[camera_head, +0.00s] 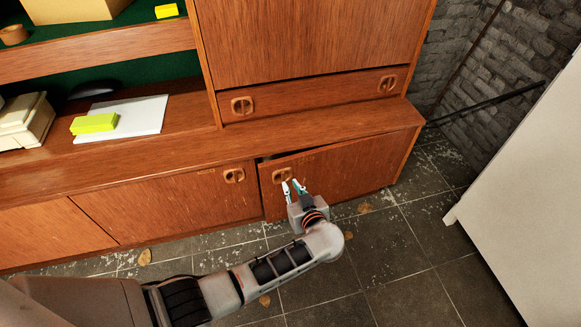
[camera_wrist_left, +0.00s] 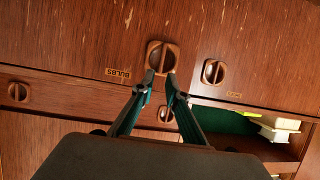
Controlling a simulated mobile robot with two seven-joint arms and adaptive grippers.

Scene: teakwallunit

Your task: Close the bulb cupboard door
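The bulb cupboard door (camera_head: 345,170) is the lower right door of the teak unit. It stands slightly ajar, with a narrow dark gap along its top left, its left edge out from the frame. Its square wooden handle (camera_head: 281,175) is near the top left corner. In the left wrist view the handle (camera_wrist_left: 161,56) sits beside an upside-down BULBS label (camera_wrist_left: 118,72). My left gripper (camera_head: 293,185) is in front of the door by the handle, its fingers apart with nothing seen between them. Whether the fingertips touch the handle is unclear. My right gripper is not in view.
A neighbouring closed door (camera_head: 170,205) with its own handle (camera_head: 234,176) is to the left. A drawer (camera_head: 315,95) is above, behind a ledge. A yellow block (camera_head: 94,123) lies on a white sheet (camera_head: 145,115). A white panel (camera_head: 530,190) stands at right; tiled floor (camera_head: 400,255) is open between.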

